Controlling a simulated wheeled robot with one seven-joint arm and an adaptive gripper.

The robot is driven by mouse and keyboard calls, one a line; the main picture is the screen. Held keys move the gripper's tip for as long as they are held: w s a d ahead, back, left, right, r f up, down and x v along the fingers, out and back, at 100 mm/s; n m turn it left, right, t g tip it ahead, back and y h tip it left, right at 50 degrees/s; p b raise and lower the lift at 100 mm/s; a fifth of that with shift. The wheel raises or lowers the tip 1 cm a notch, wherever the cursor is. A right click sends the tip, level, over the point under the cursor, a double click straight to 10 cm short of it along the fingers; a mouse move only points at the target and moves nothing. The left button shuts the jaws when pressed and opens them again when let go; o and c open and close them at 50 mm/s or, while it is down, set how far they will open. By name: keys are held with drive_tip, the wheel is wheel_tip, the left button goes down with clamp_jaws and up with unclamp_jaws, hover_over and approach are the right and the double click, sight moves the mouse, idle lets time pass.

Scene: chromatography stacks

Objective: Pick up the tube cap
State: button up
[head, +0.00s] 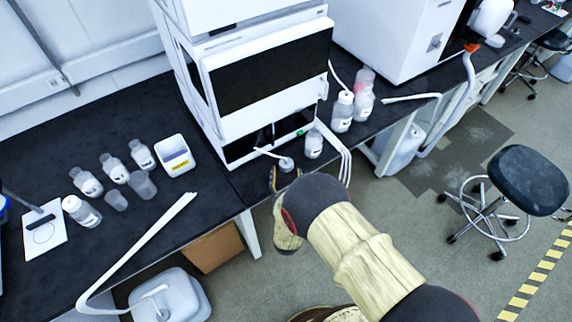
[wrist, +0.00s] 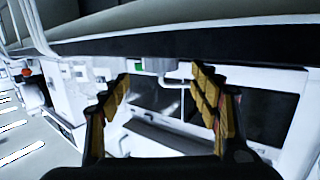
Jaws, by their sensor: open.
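The tube cap (head: 286,163) is a small pale grey round piece with a thin white tube running from it to the left. It sits near the bench's front edge, below the white instrument stack, in the head view. My gripper (head: 273,180) is just in front of and left of it, partly hidden by my arm. In the wrist view my gripper (wrist: 160,75) is open, with a finger on each side and nothing held. A small pale piece with a thin tube shows beyond and between the fingertips; I cannot tell for sure that it is the cap.
A white-capped bottle (head: 313,145) stands just right of the cap. The instrument stack (head: 268,75) rises behind. More bottles (head: 342,110) stand farther right. Several small bottles and a white box (head: 175,155) are on the left bench. A stool (head: 528,180) stands on the floor at right.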

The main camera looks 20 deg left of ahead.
sight(286, 165)
drive_tip(key=b+x, duration=0.1)
drive_tip(key=x, duration=0.4)
drive_tip(key=shift+s, duration=0.1)
drive_tip(key=shift+a+r, duration=0.1)
drive_tip(key=shift+c, duration=0.5)
drive_tip(key=c, duration=1.1)
drive_tip(key=shift+r, duration=0.15)
drive_tip(key=shift+c, duration=0.4)
